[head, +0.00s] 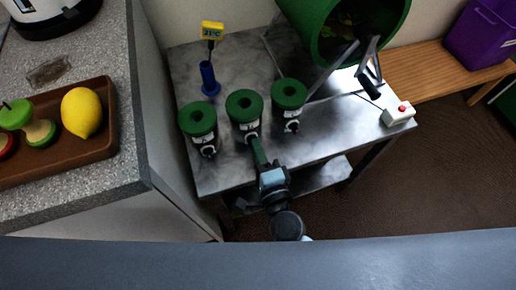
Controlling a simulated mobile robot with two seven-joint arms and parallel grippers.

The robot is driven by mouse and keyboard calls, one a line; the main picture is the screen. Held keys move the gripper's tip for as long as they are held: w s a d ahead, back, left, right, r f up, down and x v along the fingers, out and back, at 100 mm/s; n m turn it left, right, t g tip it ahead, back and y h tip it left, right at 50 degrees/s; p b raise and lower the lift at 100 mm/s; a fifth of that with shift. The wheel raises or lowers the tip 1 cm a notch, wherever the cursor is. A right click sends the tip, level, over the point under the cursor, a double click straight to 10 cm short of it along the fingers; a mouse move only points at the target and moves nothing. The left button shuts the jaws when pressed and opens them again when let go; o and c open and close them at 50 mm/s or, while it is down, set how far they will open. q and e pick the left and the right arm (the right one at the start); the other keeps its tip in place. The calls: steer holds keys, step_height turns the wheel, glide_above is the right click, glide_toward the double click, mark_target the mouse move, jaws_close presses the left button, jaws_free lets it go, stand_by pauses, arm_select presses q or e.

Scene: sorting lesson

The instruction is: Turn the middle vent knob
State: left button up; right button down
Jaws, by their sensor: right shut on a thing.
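Three green canisters stand in a row on the grey metal table (315,150): left (198,121), middle (245,106) and right (289,96). Each has a round hole in its top, a pale label and a small vent knob low on its front. The middle vent knob (251,137) is mostly hidden by my right gripper (254,142), which reaches up from below and is shut on it. The left knob (208,150) and right knob (292,126) are free. The knob's turn angle is too small to tell. My left gripper is not in view.
A yellow display (212,30) reading about 21°C stands on a blue base behind the canisters. A large green drum (318,30) is at the back right, with a white box with a red button (399,114) at the right edge. A counter with a brown fruit tray (112,130) is at left.

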steer(key=c, duration=1.5)
jaws_free()
steer(key=shift+c, duration=0.2)
steer(key=shift+s, duration=0.1)
steer(key=v, duration=0.7)
steer(key=shift+s, duration=0.3)
steer(key=shift+d, duration=0.1)
